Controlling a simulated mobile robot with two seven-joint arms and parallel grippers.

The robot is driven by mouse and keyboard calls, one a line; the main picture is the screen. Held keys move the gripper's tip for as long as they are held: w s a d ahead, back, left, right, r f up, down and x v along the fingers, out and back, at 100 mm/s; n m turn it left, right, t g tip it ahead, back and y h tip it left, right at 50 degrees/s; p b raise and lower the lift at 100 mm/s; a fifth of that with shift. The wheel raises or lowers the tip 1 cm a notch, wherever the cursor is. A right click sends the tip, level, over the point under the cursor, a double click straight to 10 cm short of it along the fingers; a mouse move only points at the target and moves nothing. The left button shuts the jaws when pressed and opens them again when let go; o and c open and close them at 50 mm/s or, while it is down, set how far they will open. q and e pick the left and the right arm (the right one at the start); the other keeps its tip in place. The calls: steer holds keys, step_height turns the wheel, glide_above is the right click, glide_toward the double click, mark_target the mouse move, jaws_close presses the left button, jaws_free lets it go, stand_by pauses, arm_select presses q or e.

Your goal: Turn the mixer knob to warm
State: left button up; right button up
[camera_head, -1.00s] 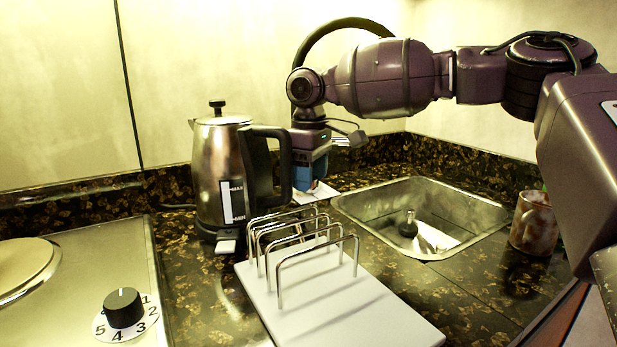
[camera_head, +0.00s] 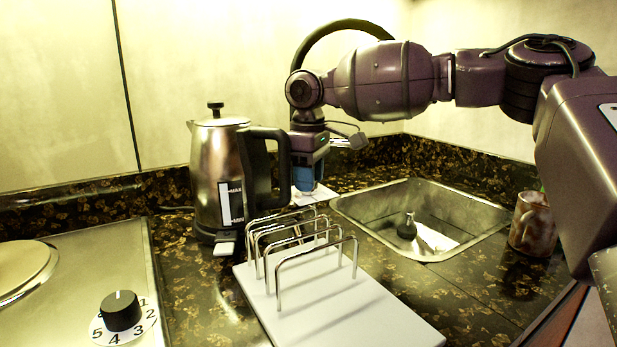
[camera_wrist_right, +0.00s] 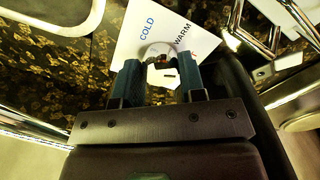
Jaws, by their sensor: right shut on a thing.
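The mixer knob (camera_wrist_right: 160,50) is a small round metallic piece on a white plate (camera_wrist_right: 130,42) printed COLD on the left and WARM on the right in the wrist view. My right gripper (camera_wrist_right: 160,78) points down with its blue fingers on both sides of the knob, shut on it. Which label the knob points to I cannot tell. In the head view the right gripper (camera_head: 308,190) is behind the rack, beside the kettle's handle, and hides the knob. The white plate (camera_head: 324,194) shows partly there. My left gripper is not in view.
A steel kettle (camera_head: 215,185) stands close left of the right gripper. A wire rack on a white board (camera_head: 350,310) is in front. The sink (camera_head: 455,205) and a mug (camera_head: 533,222) are to the right. A hob with a black dial (camera_head: 121,310) is at left.

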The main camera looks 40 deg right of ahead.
steer(key=n+b, duration=0.1)
steer(key=n, duration=0.4)
steer(key=shift+f+b, duration=0.1)
steer(key=shift+b, duration=0.25)
steer(key=n+b, duration=0.1)
steer(key=n, duration=0.5)
stand_by(0.5)
steer(key=o, duration=0.9)
step_height(320, 180, up, 11)
steer(key=shift+r+p, duration=0.1)
steer(key=shift+p, duration=0.8)
